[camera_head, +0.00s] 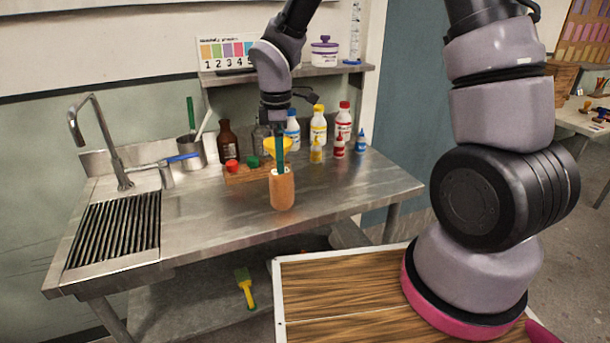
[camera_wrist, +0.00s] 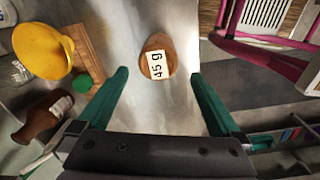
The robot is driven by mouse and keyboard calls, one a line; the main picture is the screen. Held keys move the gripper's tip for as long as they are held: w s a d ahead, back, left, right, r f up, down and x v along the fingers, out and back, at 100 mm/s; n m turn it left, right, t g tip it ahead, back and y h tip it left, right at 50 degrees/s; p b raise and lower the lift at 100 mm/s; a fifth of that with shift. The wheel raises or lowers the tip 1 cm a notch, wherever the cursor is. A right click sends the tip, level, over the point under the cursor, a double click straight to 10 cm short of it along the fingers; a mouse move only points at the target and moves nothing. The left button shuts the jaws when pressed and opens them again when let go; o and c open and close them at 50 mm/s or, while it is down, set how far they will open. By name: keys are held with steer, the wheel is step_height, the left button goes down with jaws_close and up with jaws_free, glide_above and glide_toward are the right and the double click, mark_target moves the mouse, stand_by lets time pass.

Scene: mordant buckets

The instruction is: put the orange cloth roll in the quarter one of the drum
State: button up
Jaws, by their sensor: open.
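The orange cloth roll (camera_head: 283,192) stands upright near the front of the steel table, with a pale tag at its top. In the wrist view my gripper (camera_wrist: 160,75) is open, with the roll in the gap ahead, apart from both fingers. I cannot make out the drum in either view.
Behind the roll stand a yellow funnel (camera_head: 277,149), a brown bottle (camera_head: 228,143), several dye bottles (camera_head: 318,127) and a wooden board (camera_head: 240,174) with red and green caps. A sink grate (camera_head: 115,230) is at left. The steel table (camera_head: 350,187) is clear right of the roll.

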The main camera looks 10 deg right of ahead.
mark_target(282, 194)
steer(key=shift+w+a+f+n, duration=0.1)
steer(key=shift+w+f+n, duration=0.15)
steer(key=shift+f, duration=0.25)
steer(key=shift+w+a+f+n, duration=0.1)
steer(key=shift+f+n, duration=0.15)
steer(key=shift+f, duration=0.2)
steer(key=f, duration=0.5)
steer(key=shift+d+f, duration=0.2)
steer(key=shift+s+f, duration=0.1)
steer(key=shift+f, duration=2.6)
steer(key=shift+r, duration=0.1)
steer(key=c, duration=1.6)
